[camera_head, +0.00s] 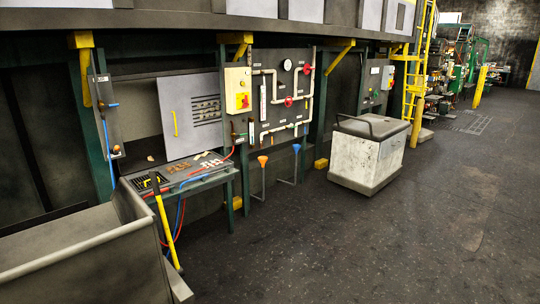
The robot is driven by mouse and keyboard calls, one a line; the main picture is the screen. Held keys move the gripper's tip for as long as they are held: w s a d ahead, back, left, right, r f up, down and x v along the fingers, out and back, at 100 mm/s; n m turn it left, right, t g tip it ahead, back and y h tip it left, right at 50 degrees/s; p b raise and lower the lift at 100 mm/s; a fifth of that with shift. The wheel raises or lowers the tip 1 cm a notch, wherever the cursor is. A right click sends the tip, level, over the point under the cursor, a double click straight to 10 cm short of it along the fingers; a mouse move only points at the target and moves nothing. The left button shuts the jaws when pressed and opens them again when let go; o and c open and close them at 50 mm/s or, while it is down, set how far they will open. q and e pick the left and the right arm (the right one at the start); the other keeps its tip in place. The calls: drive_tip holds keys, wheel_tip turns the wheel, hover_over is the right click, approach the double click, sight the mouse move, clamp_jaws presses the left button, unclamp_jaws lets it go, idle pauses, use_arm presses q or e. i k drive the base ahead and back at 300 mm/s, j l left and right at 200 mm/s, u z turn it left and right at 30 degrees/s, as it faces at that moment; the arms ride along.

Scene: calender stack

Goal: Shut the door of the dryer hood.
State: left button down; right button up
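What looks like the dryer hood's door is a flat grey panel (190,115) left of centre, with a vertical yellow handle (175,124) near its left edge and vent slots toward its right. A recess (135,122) shows uncovered to the left of the panel, so the door appears at least partly open. I cannot tell whether it slides or swings. Neither of my grippers is in view.
A bench (215,178) with small parts and red and blue hoses stands below the panel. A yellow bar (166,232) and a large grey bin (75,262) are at front left. A white wheeled bin (366,155) stands right of centre. The floor (400,245) at right is clear.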

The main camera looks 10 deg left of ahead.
sight(190, 104)
drive_tip(key=i+z, duration=0.3)
drive_tip(key=i, duration=2.2)
drive_tip(key=i+j+u, duration=0.35)
drive_tip(key=i, duration=0.5)
drive_tip(key=i+u, duration=0.35)
drive_tip(key=i, duration=0.5)
drive_tip(key=i+l+u, duration=0.25)
drive_tip(key=i+u, duration=0.15)
drive_tip(key=i, duration=0.5)
drive_tip(key=i+u, duration=0.25)
drive_tip(key=i, duration=0.15)
drive_tip(key=i+l+u, duration=0.1)
drive_tip(key=i+u, duration=0.15)
drive_tip(key=i, duration=0.15)
drive_tip(key=i+l+u, duration=0.25)
drive_tip(key=i, duration=0.15)
